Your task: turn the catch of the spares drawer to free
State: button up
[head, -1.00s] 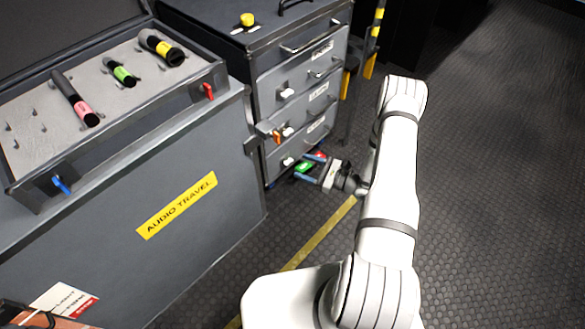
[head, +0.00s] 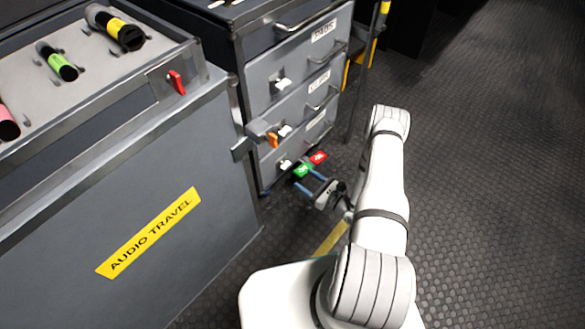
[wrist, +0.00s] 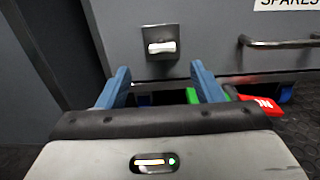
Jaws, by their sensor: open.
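The spares drawer (head: 309,142) is the lowest drawer of the grey cabinet; its SPARES label is partly cut off in the wrist view. Its catch (head: 285,165) is a small white knob on a grey plate at the drawer's left. In the wrist view the catch (wrist: 161,47) lies crosswise, just beyond the fingertips and between their lines. My gripper (head: 309,181) is open and empty in front of the drawer, apart from the catch. Its two blue fingers (wrist: 160,72) stand either side, slightly below the catch in the picture. The drawer's bar handle (wrist: 280,42) is to the right.
A green tag (head: 302,171) and a red tag (head: 318,157) show low at the cabinet's foot. The AUDIO TRAVEL case (head: 150,235) stands left. The floor at right is clear.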

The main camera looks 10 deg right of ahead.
aim_at(285, 165)
jog(key=b+x, duration=0.2)
jog(key=x, duration=0.6)
jog(key=shift+w+f, duration=0.15)
jog(key=shift+f, duration=0.05)
jog(key=shift+c, duration=0.2)
jog(key=c, duration=1)
